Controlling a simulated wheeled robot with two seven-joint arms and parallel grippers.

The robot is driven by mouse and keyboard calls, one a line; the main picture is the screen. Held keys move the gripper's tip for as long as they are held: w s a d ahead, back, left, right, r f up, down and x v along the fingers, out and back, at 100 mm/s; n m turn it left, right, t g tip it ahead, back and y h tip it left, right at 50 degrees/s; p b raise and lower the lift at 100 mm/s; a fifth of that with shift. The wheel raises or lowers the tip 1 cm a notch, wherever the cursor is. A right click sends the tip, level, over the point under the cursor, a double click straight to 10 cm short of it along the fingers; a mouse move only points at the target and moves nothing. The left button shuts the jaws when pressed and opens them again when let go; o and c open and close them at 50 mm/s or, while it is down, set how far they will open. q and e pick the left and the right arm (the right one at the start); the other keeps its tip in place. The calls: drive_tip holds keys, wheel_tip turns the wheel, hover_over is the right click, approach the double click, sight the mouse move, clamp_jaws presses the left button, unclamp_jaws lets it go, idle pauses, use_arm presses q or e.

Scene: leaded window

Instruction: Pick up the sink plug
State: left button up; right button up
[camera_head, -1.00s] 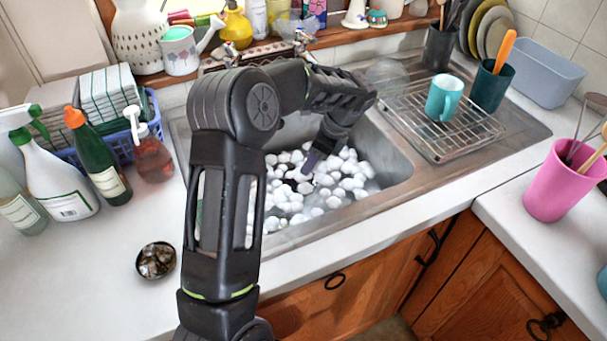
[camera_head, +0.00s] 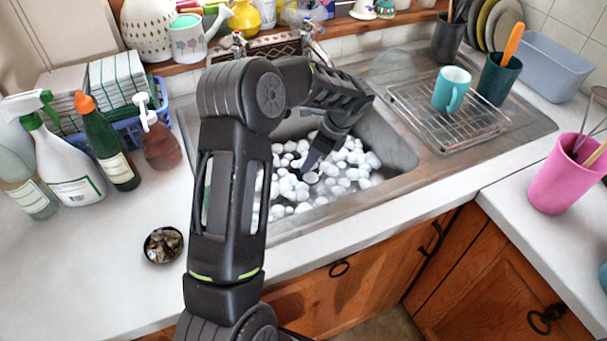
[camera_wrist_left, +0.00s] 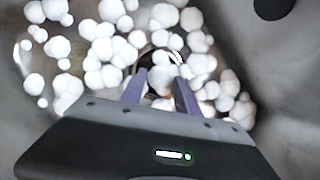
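My left gripper (camera_head: 311,161) reaches down into the sink among white foam-like balls. In the left wrist view its two purple-grey fingers (camera_wrist_left: 160,94) are apart, so it is open. A dark round thing with a shiny curved rim (camera_wrist_left: 153,57), perhaps the sink plug, lies just beyond and between the fingertips. White balls (camera_wrist_left: 160,78) partly cover it, and I cannot tell whether the fingers touch it. In the head view I cannot make the plug out clearly. My right gripper is not in view.
The metal sink (camera_head: 392,150) has walls around the gripper and a tap (camera_head: 307,35) behind it. A wire rack (camera_head: 470,128) with a teal mug (camera_head: 451,90) stands right of the basin. Bottles (camera_head: 104,145) and a small dark bowl (camera_head: 163,245) stand on the left counter.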

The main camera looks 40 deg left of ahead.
use_arm(q)
drive_tip(key=x, duration=0.4)
drive_tip(key=shift+f, duration=0.1)
idle(0.4)
clamp_jaws()
idle(0.4)
